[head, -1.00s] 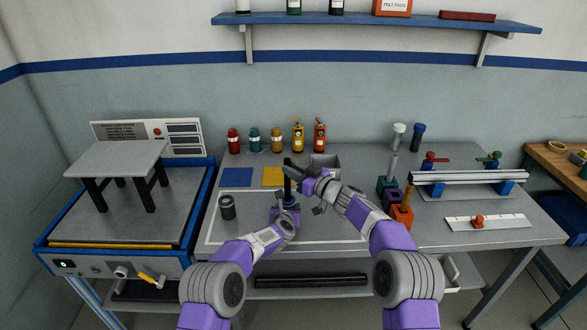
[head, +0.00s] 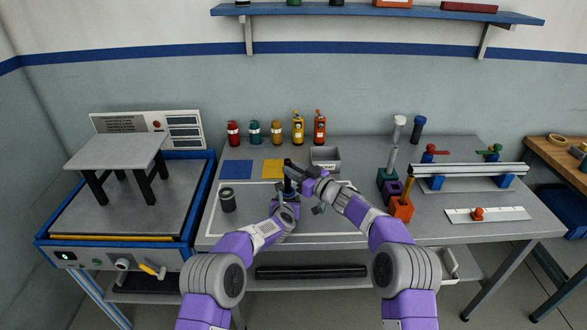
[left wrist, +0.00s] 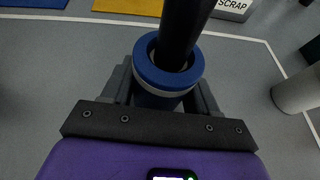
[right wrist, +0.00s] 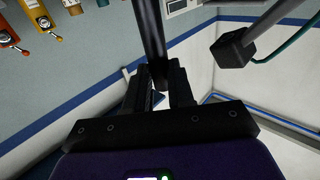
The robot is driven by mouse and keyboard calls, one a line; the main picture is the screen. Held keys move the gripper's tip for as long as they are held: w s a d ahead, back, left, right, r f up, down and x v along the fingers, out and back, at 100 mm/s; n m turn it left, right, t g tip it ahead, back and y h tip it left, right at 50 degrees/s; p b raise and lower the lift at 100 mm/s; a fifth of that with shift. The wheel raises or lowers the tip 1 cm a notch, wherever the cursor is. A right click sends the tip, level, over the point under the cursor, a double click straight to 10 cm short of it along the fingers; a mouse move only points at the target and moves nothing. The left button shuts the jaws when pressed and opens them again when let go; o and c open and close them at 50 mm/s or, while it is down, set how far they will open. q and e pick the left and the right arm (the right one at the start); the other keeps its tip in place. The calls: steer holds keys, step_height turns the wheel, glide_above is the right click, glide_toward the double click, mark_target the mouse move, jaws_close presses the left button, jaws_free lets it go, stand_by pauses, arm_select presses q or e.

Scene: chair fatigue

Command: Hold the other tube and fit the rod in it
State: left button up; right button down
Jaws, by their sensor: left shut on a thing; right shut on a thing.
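My left gripper (left wrist: 160,95) is shut on a blue tube (left wrist: 148,70) with a pale band, held upright above the grey table. My right gripper (right wrist: 158,85) is shut on a black rod (right wrist: 151,35). The rod also shows in the left wrist view (left wrist: 182,28), with its lower end inside the tube's open mouth. How deep it sits is hidden. In the head view the right gripper (head: 297,174) is above the left gripper (head: 286,205), with the black rod (head: 287,166) standing up between them.
A dark canister (head: 228,200) stands left of my left gripper. A grey scrap bin (head: 325,158) and blue (head: 236,169) and yellow mats lie behind. Coloured blocks (head: 400,208) with upright rods stand at right. Several bottles line the back.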

steer(key=shift+f, duration=1.4)
steer(key=c, duration=0.9)
jaws_free()
steer(key=shift+s+d, duration=0.1)
steer(key=v, duration=1.1)
steer(key=shift+s+d+r, duration=0.15)
steer(key=shift+s+d, duration=0.1)
arm_select(q)
steer(key=o, duration=1.2)
steer(key=shift+s, duration=0.1)
